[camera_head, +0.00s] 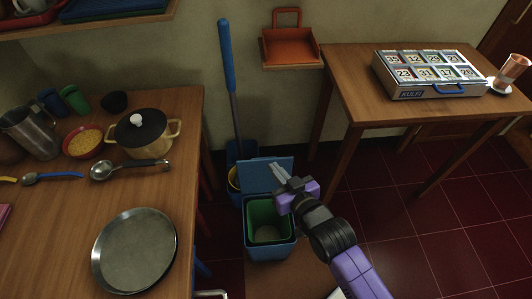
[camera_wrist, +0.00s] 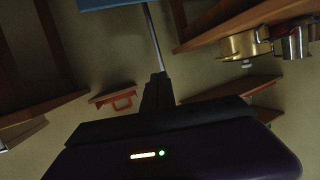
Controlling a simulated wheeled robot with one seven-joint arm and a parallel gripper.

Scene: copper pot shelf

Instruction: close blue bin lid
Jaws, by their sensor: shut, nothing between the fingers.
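A blue-handled pole (camera_head: 228,60) stands behind the bin. The left table (camera_head: 75,240) holds a pot (camera_head: 141,133), a round tray (camera_head: 135,250) and a ladle (camera_head: 105,170). The right table (camera_head: 360,75) carries a KULFI box (camera_head: 410,92). Red floor is free at right.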

